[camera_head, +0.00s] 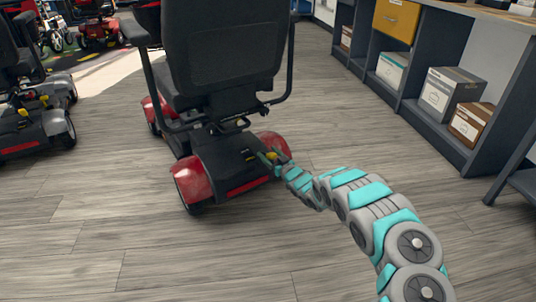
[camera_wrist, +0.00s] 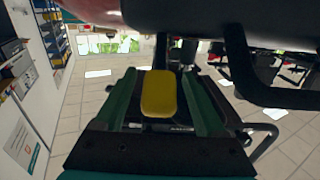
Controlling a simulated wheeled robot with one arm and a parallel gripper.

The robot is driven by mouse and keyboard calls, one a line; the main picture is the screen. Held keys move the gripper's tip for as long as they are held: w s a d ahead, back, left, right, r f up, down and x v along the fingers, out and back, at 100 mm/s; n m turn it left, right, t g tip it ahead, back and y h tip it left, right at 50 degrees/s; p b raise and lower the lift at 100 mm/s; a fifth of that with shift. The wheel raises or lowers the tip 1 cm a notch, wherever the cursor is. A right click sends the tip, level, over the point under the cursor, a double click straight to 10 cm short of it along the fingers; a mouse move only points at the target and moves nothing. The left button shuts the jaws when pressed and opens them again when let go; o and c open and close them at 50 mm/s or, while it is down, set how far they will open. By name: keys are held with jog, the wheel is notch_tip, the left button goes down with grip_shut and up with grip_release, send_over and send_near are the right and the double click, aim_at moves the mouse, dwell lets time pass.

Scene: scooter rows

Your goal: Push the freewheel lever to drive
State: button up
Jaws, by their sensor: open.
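A mobility scooter with a black seat and red rear fenders (camera_head: 222,55) stands in the middle of the head view, its rear toward me. The yellow freewheel lever (camera_head: 271,155) shows small at its rear right, beside the right fender. In the wrist view the lever's yellow paddle (camera_wrist: 158,94) is large and central. My gripper (camera_head: 268,158) is at the lever, low behind the seat. In the wrist view its two green fingers (camera_wrist: 160,84) are apart, one on each side of the paddle. I cannot tell whether either touches it. The lever's base is hidden.
A dark shelf unit (camera_head: 408,105) with boxes (camera_head: 449,92) and a yellow drawer (camera_head: 397,19) runs along the right. Another scooter (camera_head: 36,118) stands at the left, and a red one (camera_head: 97,28) farther back. The wooden floor around the scooter's rear is clear.

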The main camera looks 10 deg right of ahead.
jog(key=shift+w+a, duration=0.15)
jog(key=shift+w, duration=0.25)
grip_shut()
dwell(0.5)
dwell(0.9)
